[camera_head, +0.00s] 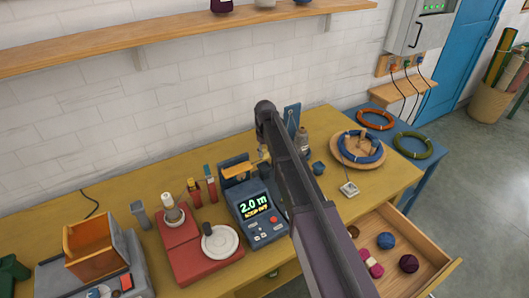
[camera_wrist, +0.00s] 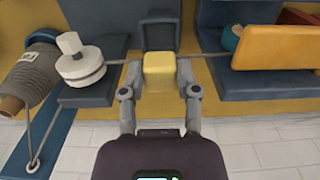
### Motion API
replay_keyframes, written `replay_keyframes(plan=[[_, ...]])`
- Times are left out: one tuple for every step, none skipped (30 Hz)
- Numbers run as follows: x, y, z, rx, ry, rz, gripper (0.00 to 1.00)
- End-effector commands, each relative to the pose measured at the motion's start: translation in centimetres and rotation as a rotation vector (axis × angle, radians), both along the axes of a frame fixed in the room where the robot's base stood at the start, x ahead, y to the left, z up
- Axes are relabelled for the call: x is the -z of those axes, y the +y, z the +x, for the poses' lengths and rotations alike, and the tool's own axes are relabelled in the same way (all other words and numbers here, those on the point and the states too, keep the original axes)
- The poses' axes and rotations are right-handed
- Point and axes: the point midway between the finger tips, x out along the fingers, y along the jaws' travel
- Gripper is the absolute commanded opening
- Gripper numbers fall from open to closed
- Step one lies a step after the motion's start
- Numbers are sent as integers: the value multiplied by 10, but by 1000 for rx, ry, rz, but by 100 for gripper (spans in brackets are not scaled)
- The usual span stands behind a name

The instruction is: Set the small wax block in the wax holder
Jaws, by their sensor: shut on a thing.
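In the wrist view, the small yellow wax block (camera_wrist: 159,72) sits between the fingertips of my gripper (camera_wrist: 160,92), which is shut on it. A dark square, open-fronted piece (camera_wrist: 158,17) that looks like the wax holder stands just beyond the block, in line with it. The block overlaps its lower edge in the picture, so I cannot tell whether they touch. In the head view, my arm hides most of the gripper, block and holder.
A blue machine with a lit display (camera_head: 258,212) stands left of my arm. In the wrist view, a white spool (camera_wrist: 80,66) and a grey cone (camera_wrist: 27,78) are at left, a yellow part (camera_wrist: 280,48) at right. An open drawer (camera_head: 436,277) holds several wool balls.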

Motion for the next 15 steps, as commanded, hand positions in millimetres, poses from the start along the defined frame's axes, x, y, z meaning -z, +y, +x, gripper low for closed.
replay_keyframes(plan=[[6,0,0,0,0,0,13],[8,0,0,0,0,0,13],[11,0,0,0,0,0,13],[13,0,0,0,0,0,13],[15,0,0,0,0,0,13],[18,0,0,0,0,0,13],[20,0,0,-1,0,0,13],[22,0,0,-1,0,0,13],[25,1,0,-1,0,0,13],[27,1,0,-1,0,0,13],[29,1,0,-1,0,0,13],[32,1,0,-1,0,0,13],[34,1,0,-1,0,0,13],[36,1,0,-1,0,0,13],[39,1,0,-1,0,0,13]])
